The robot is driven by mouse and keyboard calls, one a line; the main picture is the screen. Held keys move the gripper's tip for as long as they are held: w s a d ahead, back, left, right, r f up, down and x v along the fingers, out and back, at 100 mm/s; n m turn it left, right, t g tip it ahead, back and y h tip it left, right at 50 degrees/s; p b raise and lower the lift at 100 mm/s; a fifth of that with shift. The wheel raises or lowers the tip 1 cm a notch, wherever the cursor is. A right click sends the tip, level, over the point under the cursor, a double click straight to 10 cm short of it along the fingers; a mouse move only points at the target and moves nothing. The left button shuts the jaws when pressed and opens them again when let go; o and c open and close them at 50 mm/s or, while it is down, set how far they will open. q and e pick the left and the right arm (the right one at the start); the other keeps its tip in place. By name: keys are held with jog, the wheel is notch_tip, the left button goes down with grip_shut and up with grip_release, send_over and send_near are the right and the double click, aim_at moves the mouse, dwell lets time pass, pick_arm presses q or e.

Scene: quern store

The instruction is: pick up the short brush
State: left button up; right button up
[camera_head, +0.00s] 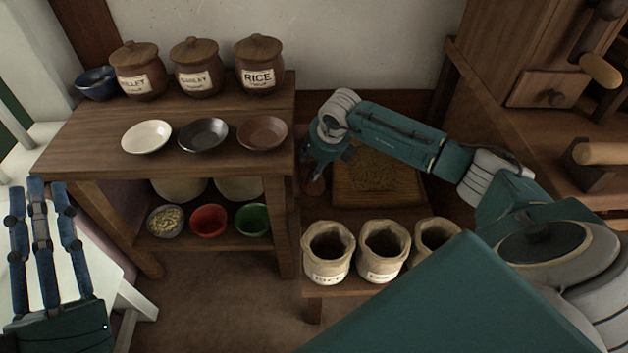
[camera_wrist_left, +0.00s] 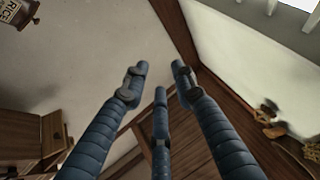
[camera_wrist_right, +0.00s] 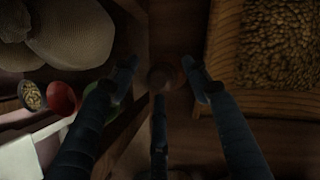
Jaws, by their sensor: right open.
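I cannot clearly make out a short brush. A small, dark brown, rounded thing (camera_wrist_right: 160,77) lies between and beyond my right fingers in the right wrist view. It may be the brush, but it is too dark to tell. In the head view a brown thing (camera_head: 313,186) shows just below my right gripper (camera_head: 325,168), left of the grain tray (camera_head: 408,197). My right gripper is open, points down and holds nothing that I can see. My left gripper (camera_head: 40,188) is open and empty at the far left, fingers pointing up.
A wooden shelf (camera_head: 85,140) with bowls and labelled jars stands left of my right gripper. Open sacks (camera_head: 328,268) stand in front of the tray. A wooden cabinet (camera_head: 545,88) is at the right. The floor (camera_head: 215,290) below the shelf is clear.

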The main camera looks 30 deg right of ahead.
grip_shut()
